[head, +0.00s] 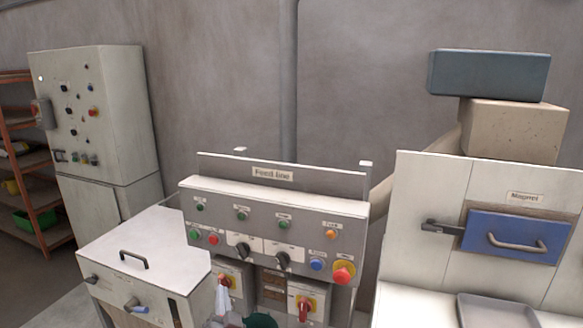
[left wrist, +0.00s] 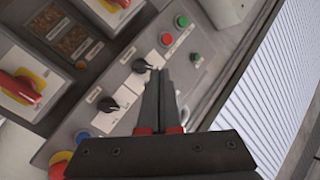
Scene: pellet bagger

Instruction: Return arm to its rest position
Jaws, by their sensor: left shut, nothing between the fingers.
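My left gripper (left wrist: 161,76) shows clearly in the left wrist view. Its two dark fingers with red bases lie together, with nothing between them. The fingertips appear over the Feed line panel, beside a black selector knob (left wrist: 141,66); I cannot tell the gap to the panel. In the head view, parts at the bottom edge below the panel look like my left arm, but its fingers are not clear there. The Feed line panel (head: 225,224) stands upright in the middle of the head view. My right gripper is not in view.
The panel carries a red emergency button (head: 343,272), a blue button (head: 317,264) and red rotary switches below. A white cabinet (head: 150,250) with a handle stands left. A blue Magnet drawer (head: 515,235) and a grey tray (head: 495,308) are at right. A tall control cabinet (head: 110,150) stands behind.

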